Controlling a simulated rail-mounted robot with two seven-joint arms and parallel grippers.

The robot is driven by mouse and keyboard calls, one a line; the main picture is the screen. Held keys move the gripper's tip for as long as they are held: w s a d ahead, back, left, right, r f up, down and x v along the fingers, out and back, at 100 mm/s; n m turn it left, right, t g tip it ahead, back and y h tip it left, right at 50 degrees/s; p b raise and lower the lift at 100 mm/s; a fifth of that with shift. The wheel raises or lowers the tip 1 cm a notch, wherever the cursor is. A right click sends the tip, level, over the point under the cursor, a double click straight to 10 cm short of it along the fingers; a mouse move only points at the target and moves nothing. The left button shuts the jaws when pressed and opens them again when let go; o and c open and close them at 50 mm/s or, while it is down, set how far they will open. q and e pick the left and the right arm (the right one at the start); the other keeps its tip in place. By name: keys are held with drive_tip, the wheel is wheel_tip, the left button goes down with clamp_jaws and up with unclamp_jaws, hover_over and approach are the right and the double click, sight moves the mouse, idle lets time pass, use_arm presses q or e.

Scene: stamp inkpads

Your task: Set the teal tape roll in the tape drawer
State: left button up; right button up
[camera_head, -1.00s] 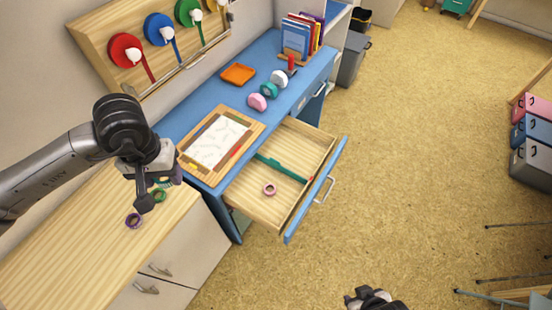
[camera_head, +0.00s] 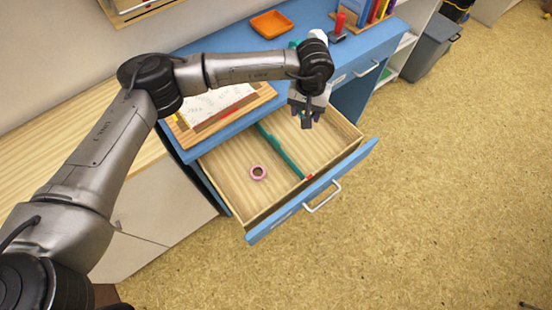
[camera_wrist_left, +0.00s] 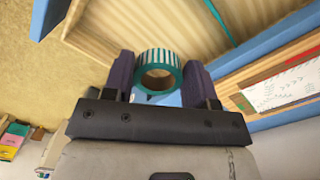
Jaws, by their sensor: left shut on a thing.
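The teal tape roll (camera_wrist_left: 142,70), with white stripes on its outside, is held between the two purple-grey fingers of my left gripper (camera_wrist_left: 158,78) in the left wrist view. In the head view my left gripper (camera_head: 306,121) hangs fingers-down above the right part of the open tape drawer (camera_head: 285,213); I cannot make out the roll there. A teal divider (camera_head: 280,151) splits the drawer. A pink tape roll (camera_head: 258,178) lies flat in the left compartment. The right compartment's floor is partly hidden by my gripper. My right gripper is out of view.
The blue desk (camera_head: 361,45) stands behind the drawer, carrying a framed paper board (camera_head: 262,97), an orange tray (camera_head: 271,22) and a red-topped stamp (camera_head: 340,20). My left arm covers part of the desk. Open floor (camera_head: 430,200) lies to the right.

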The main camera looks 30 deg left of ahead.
use_arm(q)
drive_tip(key=b, duration=0.4)
approach(304, 145)
wheel_tip(304, 145, down, 2)
drive_tip(key=shift+d+f+n+b, duration=0.2)
drive_tip(key=shift+n+b, duration=0.2)
drive_tip(key=shift+b, duration=0.65)
wheel_tip(304, 145, down, 4)
drive_tip(key=shift+f+b, duration=0.1)
drive_tip(key=shift+b, duration=0.8)
drive_tip(key=shift+s+f, duration=0.1)
drive_tip(key=shift+f, duration=0.05)
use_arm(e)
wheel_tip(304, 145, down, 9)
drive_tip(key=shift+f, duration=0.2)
use_arm(q)
drive_tip(key=shift+a+f, duration=0.1)
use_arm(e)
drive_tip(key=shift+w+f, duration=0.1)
use_arm(q)
drive_tip(key=shift+f, duration=0.15)
drive_tip(key=o, duration=0.9)
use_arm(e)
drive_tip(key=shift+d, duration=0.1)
